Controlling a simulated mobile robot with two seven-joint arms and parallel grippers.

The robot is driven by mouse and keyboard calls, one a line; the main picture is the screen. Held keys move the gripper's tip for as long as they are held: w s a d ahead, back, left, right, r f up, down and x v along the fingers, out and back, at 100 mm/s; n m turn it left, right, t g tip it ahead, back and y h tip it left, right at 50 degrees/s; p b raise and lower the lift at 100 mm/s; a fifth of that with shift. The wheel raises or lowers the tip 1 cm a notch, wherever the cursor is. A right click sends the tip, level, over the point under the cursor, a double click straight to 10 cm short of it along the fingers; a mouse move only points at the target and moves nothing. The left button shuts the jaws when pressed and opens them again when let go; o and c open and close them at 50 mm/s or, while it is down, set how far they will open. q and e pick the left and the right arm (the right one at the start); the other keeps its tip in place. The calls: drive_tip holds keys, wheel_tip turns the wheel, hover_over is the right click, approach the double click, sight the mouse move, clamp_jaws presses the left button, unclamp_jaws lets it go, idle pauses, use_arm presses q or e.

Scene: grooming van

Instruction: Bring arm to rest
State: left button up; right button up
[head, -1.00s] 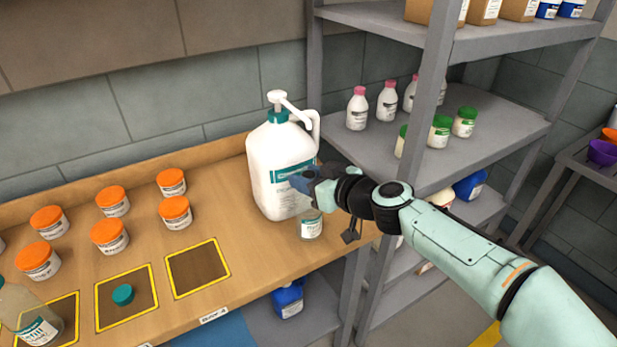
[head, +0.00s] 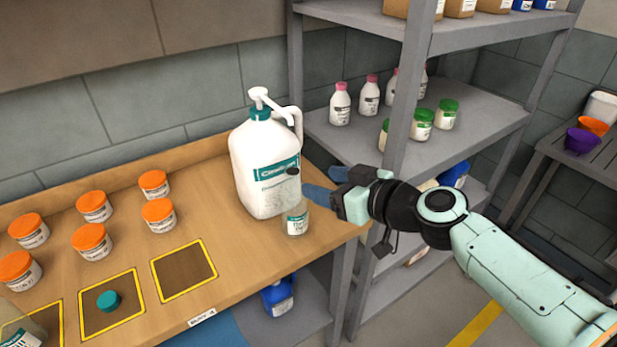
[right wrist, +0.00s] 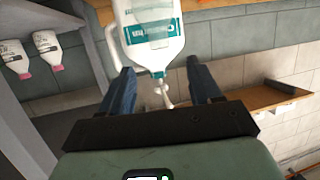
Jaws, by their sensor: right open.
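My right gripper (head: 309,183) is open and empty, its blue fingers pointing left at the right side of the white pump jug (head: 262,172). The jug stands upright on the wooden bench. In the right wrist view, the jug (right wrist: 150,35) appears upside down beyond the two parted fingers (right wrist: 163,78). Nothing is between the fingers; I cannot tell the exact gap to the jug. A small clear labelled jar (head: 295,220) stands just in front of the jug, below the fingers. My left gripper is not in view.
Several orange-lidded jars (head: 91,241) stand on the bench (head: 215,220). A teal cap (head: 108,300) lies in a yellow-edged square; a bottle (head: 22,330) is cut off at lower left. A grey shelf rack (head: 465,120) with bottles stands behind my right arm. Floor shows at lower right.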

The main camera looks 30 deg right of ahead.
drive_tip(key=shift+v, duration=1)
